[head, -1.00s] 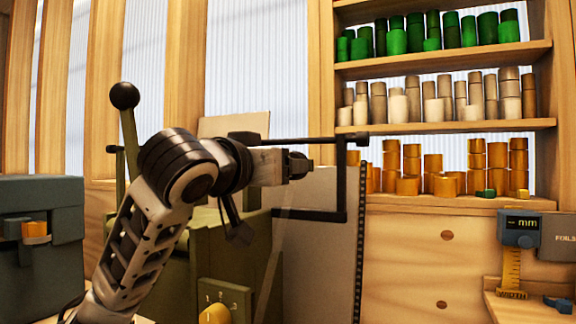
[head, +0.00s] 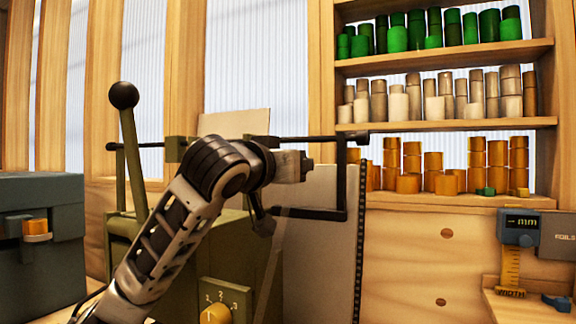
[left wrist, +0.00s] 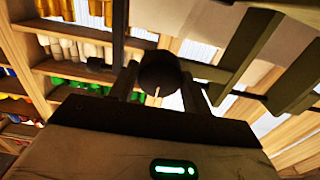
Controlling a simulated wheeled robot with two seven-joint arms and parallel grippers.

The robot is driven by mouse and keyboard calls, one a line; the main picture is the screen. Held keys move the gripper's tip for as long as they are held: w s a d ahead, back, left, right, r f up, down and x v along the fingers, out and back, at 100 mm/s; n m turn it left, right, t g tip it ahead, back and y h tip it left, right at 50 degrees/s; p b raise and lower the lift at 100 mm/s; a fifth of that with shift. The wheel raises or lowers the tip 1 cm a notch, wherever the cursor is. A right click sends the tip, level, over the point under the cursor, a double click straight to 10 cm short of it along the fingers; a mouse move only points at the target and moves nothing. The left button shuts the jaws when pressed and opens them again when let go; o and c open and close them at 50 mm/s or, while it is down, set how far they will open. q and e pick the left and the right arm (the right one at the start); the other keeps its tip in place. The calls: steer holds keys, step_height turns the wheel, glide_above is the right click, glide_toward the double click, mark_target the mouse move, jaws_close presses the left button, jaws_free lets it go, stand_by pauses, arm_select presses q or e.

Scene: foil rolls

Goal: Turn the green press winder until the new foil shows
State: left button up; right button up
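The green press (head: 225,250) stands left of centre in the head view, partly behind my left arm. Its dark crank (head: 341,180) hangs down from a long horizontal shaft (head: 320,138), with a lower bar running left. My left gripper (head: 306,168) is just left of the crank's upright part, beneath the shaft. In the left wrist view its two fingers stand apart on either side of a dark round piece (left wrist: 160,72). I cannot tell whether they touch it. A pale sheet (head: 310,245) hangs below the crank. My right gripper is out of view.
A green lever with a black ball (head: 123,95) rises at left. A numbered dial with a yellow knob (head: 217,313) is on the press front. A dark box (head: 40,265) stands at left. Shelves (head: 450,124) of green, grey and orange rolls and a width gauge (head: 520,228) are at right.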

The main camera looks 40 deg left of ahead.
arm_select(q)
steer(key=shift+m, duration=0.3)
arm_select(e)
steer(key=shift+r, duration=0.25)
arm_select(q)
steer(key=m+p, duration=1)
steer(key=m, duration=0.9)
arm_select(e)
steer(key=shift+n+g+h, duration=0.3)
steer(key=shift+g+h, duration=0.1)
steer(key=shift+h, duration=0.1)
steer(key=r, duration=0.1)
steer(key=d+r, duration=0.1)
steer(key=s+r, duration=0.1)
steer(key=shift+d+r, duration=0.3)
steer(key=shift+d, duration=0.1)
arm_select(q)
steer(key=shift+m, duration=0.3)
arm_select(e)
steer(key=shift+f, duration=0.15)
